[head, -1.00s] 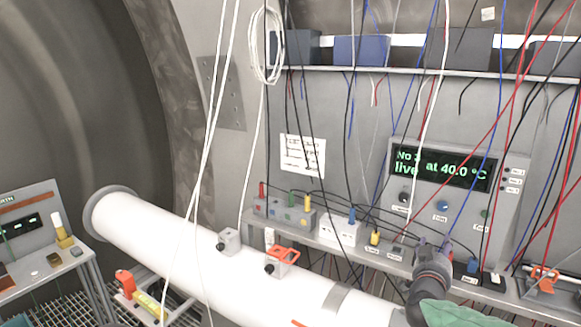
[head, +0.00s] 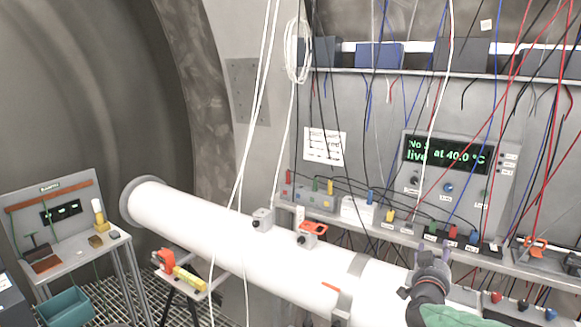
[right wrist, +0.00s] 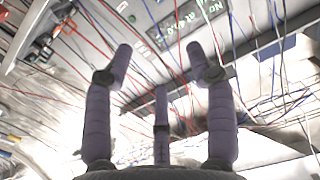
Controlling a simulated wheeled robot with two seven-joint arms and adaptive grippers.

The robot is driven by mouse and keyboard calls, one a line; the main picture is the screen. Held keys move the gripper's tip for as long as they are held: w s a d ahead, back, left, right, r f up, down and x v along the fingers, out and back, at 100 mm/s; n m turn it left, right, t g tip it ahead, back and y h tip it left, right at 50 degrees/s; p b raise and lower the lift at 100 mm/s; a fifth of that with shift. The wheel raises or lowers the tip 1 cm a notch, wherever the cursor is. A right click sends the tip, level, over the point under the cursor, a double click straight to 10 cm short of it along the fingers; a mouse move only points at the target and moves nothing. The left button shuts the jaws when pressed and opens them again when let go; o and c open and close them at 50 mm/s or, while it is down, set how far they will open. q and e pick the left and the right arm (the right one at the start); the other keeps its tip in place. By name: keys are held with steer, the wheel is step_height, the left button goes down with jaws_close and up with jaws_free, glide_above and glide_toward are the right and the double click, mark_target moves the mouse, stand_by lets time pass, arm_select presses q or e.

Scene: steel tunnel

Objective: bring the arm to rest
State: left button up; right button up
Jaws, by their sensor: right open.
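My right gripper (head: 433,256) shows at the lower right of the head view, in front of the shelf below the display panel. Its purple fingers point up and away. In the right wrist view the fingers of the right gripper (right wrist: 160,68) are spread apart with nothing between them, so it is open and empty. A green covering (head: 452,314) shows on my right arm at the bottom edge. My left gripper is in neither view.
A thick white pipe (head: 230,243) runs across below the shelf (head: 400,229). The display panel (head: 452,155) reads 40.0 °C. Loose wires hang before the wall. At the left stand a bench (head: 75,258) and a teal bin (head: 68,307).

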steer(key=w+a+f+n+g+y+b, duration=0.1)
steer(key=a+f+y, duration=0.15)
steer(key=f, duration=0.85)
steer(key=w+a+f+n+g+y+b, duration=0.15)
steer(key=a+f, duration=0.25)
steer(key=f, duration=0.6)
steer(key=s+a+f+n+g+y+b, duration=0.15)
steer(key=s+a+f, duration=0.25)
steer(key=f, duration=0.6)
steer(key=s+a+f+g+y+b, duration=0.1)
steer(key=s+a+f+g+y, duration=0.2)
steer(key=f, duration=0.7)
arm_select(q)
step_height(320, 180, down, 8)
steer(key=b, duration=0.3)
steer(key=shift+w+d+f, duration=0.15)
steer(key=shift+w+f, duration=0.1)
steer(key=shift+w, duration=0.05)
arm_select(e)
steer(key=s+a+f+g+y, duration=0.2)
steer(key=s+a+f+g, duration=0.2)
steer(key=s+f, duration=0.6)
steer(key=s+a+f+g+y, duration=0.2)
steer(key=s+a+f, duration=0.7)
steer(key=s, duration=0.9)
steer(key=shift+s+a+f+g, duration=0.25)
steer(key=shift+s+f+g, duration=0.05)
steer(key=shift+f+g, duration=0.65)
